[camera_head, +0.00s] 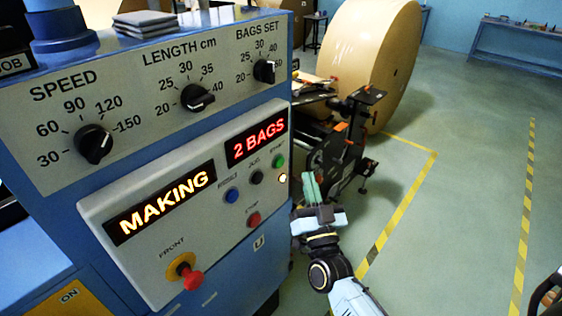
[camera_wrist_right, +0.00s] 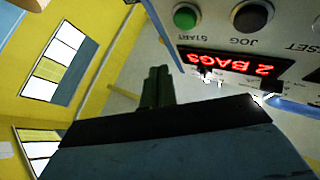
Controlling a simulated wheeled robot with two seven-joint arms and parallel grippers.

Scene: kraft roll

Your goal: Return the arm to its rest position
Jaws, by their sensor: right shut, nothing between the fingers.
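My right gripper (camera_head: 312,188) is beside the right edge of the control panel (camera_head: 200,255), near its small buttons. Its green fingers are together and hold nothing. The fingers (camera_wrist_right: 157,88) also show in the right wrist view, in front of the panel and its red "2 BAGS" display (camera_wrist_right: 235,65). The green START button (camera_wrist_right: 187,17) is at the top of that view. In the head view the green button (camera_head: 278,161) is a little left of and above the fingertips. A gap between gripper and panel cannot be judged. My left gripper is not in view.
The blue machine (camera_head: 60,215) fills the left side, with knobs and a red FRONT button (camera_head: 191,280) on it. A large kraft roll (camera_head: 372,55) stands behind. Open floor (camera_head: 470,170) with yellow-black tape lies to the right. A bench (camera_head: 520,50) stands far back.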

